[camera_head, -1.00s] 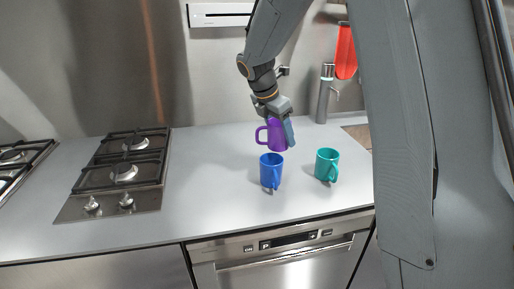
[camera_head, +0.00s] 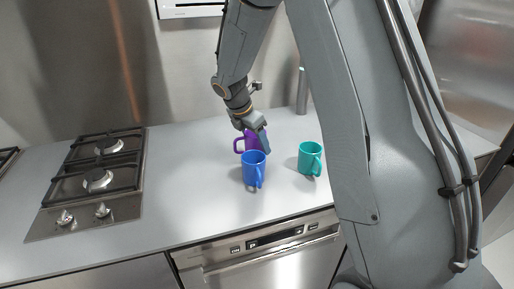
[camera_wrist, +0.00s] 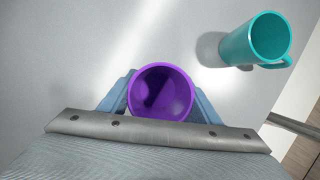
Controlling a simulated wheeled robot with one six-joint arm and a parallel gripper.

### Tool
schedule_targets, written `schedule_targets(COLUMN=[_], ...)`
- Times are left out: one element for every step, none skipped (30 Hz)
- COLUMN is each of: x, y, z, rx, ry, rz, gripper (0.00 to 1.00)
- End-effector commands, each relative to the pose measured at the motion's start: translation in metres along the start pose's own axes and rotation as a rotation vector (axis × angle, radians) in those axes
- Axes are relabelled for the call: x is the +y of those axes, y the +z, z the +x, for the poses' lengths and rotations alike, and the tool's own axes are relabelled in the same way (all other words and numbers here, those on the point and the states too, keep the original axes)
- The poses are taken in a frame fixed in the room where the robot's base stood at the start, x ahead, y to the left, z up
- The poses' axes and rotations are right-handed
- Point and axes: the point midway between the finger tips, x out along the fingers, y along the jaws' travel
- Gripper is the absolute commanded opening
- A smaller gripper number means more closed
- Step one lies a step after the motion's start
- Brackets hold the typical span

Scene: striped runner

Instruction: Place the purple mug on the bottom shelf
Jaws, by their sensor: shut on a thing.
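The purple mug (camera_head: 241,144) is upright behind the blue mug on the counter in the head view, partly hidden by the blue mug and my gripper. My gripper (camera_head: 262,143) is shut on it from above. In the wrist view the purple mug (camera_wrist: 161,91) sits between the two blue fingers, its open top facing the camera. I cannot tell whether its base touches the counter. No shelf shows in any view.
A blue mug (camera_head: 254,170) stands just in front, and a teal mug (camera_head: 310,158) stands to the right. A gas hob (camera_head: 95,180) is at left. The grey counter (camera_head: 180,185) between the hob and mugs is clear. A dishwasher (camera_head: 270,262) is below.

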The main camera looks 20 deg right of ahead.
Motion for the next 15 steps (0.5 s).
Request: schedule_targets(x=[-0.001, -0.001, -0.001, -0.001, -0.001, 0.0, 0.0, 0.0, 0.0, 0.0, 0.0, 0.0, 0.0, 0.0, 0.0], y=[-0.003, -0.004, -0.007, -0.008, -0.009, -0.01, -0.01, -0.01, -0.01, -0.01, -0.01, -0.01, -0.01, -0.01, -0.011], z=[0.007, 0.011, 0.016, 0.019, 0.022, 0.024, 0.024, 0.024, 0.024, 0.024, 0.024, 0.024, 0.024, 0.025, 0.026], rx=[0.002, 0.001, 0.001, 0.001, 0.001, 0.001, 0.001, 0.0, 0.0, 0.0, 0.0, 0.0, 0.0, 0.0, 0.0], ry=[-0.003, -0.003, -0.004, -0.003, -0.002, 0.0, 0.0, 0.001, 0.001, 0.001, 0.001, 0.001, 0.0, 0.0, 0.0], rz=[0.0, -0.001, -0.002, -0.001, 0.0, 0.0, 0.0, 0.001, 0.001, 0.001, 0.001, 0.001, 0.001, 0.001, 0.0], gripper=[0.27, 0.27, 0.27, 0.27, 0.27, 0.27, 0.27, 0.27, 0.27, 0.27, 0.27, 0.27, 0.27, 0.27, 0.27])
